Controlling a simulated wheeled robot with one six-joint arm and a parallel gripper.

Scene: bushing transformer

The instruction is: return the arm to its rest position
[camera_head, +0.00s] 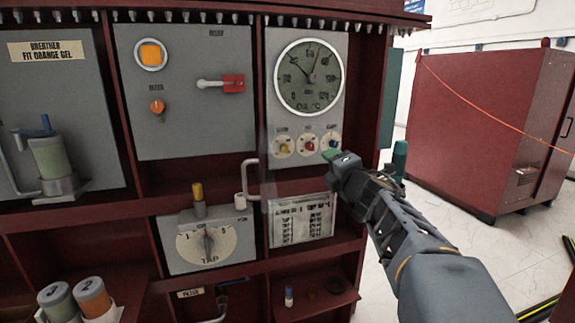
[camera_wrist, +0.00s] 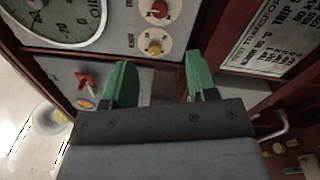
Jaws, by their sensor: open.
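My arm (camera_head: 420,245) reaches in from the lower right in the head view. My gripper (camera_head: 335,156) is at its end, in front of the right panel, just below the row of small knobs. In the wrist view my gripper (camera_wrist: 157,72) shows two green fingers spread apart with nothing between them. The fingers look clear of the panel, though the exact distance is hard to tell. The rest position itself is not marked in either view.
A round dial gauge (camera_head: 309,76) and yellow, red and blue-plate knobs (camera_head: 308,145) sit by my gripper. A printed placard (camera_head: 302,219) is below. A tap dial (camera_head: 207,243) is left. A dark red cabinet (camera_head: 485,125) stands right, with open floor (camera_head: 500,245) before it.

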